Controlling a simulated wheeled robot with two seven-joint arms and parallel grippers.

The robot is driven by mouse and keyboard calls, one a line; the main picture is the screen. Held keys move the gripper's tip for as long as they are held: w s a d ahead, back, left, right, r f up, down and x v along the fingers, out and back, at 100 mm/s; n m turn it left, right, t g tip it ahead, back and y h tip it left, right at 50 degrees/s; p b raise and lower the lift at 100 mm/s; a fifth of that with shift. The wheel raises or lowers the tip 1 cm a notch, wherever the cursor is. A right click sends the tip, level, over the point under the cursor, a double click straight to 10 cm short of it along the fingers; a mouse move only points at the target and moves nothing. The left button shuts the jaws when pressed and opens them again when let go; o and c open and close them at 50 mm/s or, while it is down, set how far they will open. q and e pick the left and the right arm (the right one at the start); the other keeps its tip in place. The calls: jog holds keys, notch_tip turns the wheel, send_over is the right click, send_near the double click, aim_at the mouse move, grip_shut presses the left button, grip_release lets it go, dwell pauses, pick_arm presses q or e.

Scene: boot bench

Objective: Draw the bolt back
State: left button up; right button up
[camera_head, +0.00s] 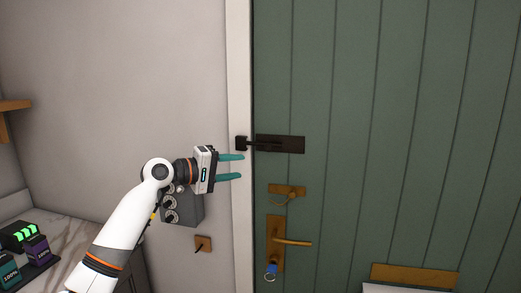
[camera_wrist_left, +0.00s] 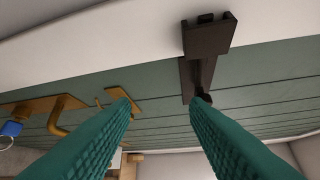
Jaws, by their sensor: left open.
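A dark bolt (camera_head: 280,144) is mounted on the green door (camera_head: 350,100), with its plate level. Its dark keeper (camera_head: 241,143) sits on the white door frame to the left, and the bar appears to reach toward it. My left gripper (camera_head: 240,168) is open and empty, just below the keeper and left of the bolt plate. In the left wrist view the teal fingers are spread (camera_wrist_left: 160,103). The bolt (camera_wrist_left: 195,80) shows beyond the right finger, whose tip overlaps its knob in the picture; contact cannot be told. My right gripper is not in view.
Below the bolt are a brass latch (camera_head: 287,191) and a brass door handle (camera_head: 292,242) with a blue-tagged key (camera_head: 270,271). A grey box (camera_head: 182,208) is on the wall behind my left arm. A counter (camera_head: 60,235) holds battery-like blocks at lower left.

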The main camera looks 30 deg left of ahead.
pick_arm(q)
send_near(266, 145)
jog(key=f, duration=0.2)
jog(key=r+h, duration=0.1)
jog(key=p+x, duration=0.1)
jog(key=x, duration=0.2)
jog(key=p+x, duration=0.1)
jog(key=x, duration=0.2)
jog(key=p+x, duration=0.2)
jog(key=x, duration=0.2)
jog(key=shift+w+a, duration=0.15)
jog(key=shift+a, duration=0.15)
jog(key=shift+w+d+f, duration=0.1)
jog(key=shift+w+d, duration=0.1)
jog(key=shift+w, duration=0.25)
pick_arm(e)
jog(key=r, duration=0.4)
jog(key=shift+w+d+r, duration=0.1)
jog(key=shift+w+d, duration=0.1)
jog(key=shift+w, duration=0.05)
pick_arm(q)
grip_shut()
